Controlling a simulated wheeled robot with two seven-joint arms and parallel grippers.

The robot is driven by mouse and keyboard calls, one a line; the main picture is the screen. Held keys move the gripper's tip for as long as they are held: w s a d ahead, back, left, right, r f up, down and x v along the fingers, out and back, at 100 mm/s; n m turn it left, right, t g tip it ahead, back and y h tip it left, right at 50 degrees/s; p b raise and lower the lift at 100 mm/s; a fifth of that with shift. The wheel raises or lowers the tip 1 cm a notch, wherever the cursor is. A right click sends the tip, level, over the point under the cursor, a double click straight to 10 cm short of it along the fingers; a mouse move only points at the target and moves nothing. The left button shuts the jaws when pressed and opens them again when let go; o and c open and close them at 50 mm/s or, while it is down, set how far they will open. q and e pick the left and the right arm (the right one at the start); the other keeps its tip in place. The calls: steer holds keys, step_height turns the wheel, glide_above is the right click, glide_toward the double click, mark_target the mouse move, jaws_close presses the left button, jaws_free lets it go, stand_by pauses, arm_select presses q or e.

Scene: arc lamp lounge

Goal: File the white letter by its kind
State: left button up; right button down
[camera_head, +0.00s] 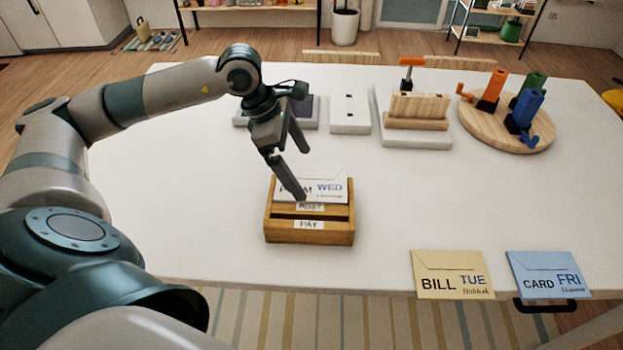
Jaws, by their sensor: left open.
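The white letter (325,187) is marked WED, with another word beside it partly hidden by a finger. It stands in the wooden letter holder (285,236), behind the POST label, its upper part showing above the wood. Whether its lower edge is fully down cannot be seen. The holder carries the labels POST and, in front, PAY. My left gripper (303,174) is open, its fingers at and above the letter's left part; one finger crosses in front of it. The letter does not look clamped. My right gripper does not show clearly.
A yellow BILL TUE letter (452,275) and a blue CARD FRI letter (547,275) lie at the front edge. At the back are a white slotted block (350,115), a wooden rack (415,122) and a round board (480,130) with coloured pieces. The table's middle right is clear.

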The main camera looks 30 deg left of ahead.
mark_target(311, 182)
arm_select(q)
steer(key=p+x, duration=0.1)
steer(key=x, duration=0.1)
steer(key=shift+w+d+f, duration=0.2)
steer(key=shift+d+f, duration=0.05)
steer(key=shift+f, duration=0.35)
steer(key=c, duration=1)
steer(key=shift+w+r, duration=0.1)
steer(key=shift+r, duration=0.05)
